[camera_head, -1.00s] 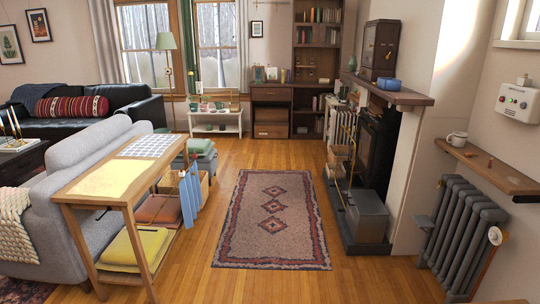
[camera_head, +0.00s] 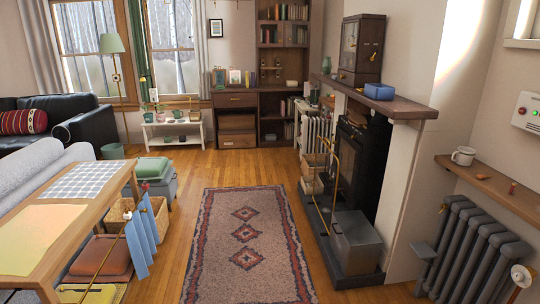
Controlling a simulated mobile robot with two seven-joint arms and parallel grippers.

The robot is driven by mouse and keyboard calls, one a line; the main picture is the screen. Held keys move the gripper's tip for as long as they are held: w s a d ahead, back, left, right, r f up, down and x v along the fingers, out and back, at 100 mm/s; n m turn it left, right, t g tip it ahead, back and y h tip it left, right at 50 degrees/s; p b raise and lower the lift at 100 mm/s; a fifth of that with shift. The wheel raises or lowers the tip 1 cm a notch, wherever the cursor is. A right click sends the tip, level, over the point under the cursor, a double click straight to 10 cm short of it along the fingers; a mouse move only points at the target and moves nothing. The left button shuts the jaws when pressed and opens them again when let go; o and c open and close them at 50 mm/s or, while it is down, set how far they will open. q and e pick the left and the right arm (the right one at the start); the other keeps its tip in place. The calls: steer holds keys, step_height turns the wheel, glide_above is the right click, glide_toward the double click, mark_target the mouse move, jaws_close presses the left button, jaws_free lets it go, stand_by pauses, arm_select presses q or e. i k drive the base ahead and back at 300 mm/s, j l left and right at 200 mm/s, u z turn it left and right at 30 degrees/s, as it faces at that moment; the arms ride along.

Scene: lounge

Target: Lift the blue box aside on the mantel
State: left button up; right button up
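The blue box (camera_head: 379,91) sits on the wooden mantel (camera_head: 402,107) above the fireplace, right of the middle of the head view. It rests near the mantel's front end. A dark wooden clock case (camera_head: 361,50) stands behind it on the same mantel, and a small green vase (camera_head: 326,65) stands farther back. Neither of my grippers shows in the head view.
A black stove (camera_head: 361,155) and a grey metal box (camera_head: 356,241) stand below the mantel. A radiator (camera_head: 468,250) and a wall shelf (camera_head: 490,184) with a mug are at right. A long table (camera_head: 78,223) stands left. The rug (camera_head: 245,255) is clear.

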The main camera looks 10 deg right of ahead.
mark_target(376, 91)
steer(key=i+z, duration=0.25)
steer(key=i, duration=0.3)
steer(key=i+j+z, duration=0.1)
steer(key=i+z, duration=0.15)
steer(key=i, duration=0.3)
steer(key=i+l+z, duration=0.15)
steer(key=i+z, duration=0.15)
steer(key=i, duration=0.2)
steer(key=i+z, duration=0.3)
steer(key=i, duration=0.25)
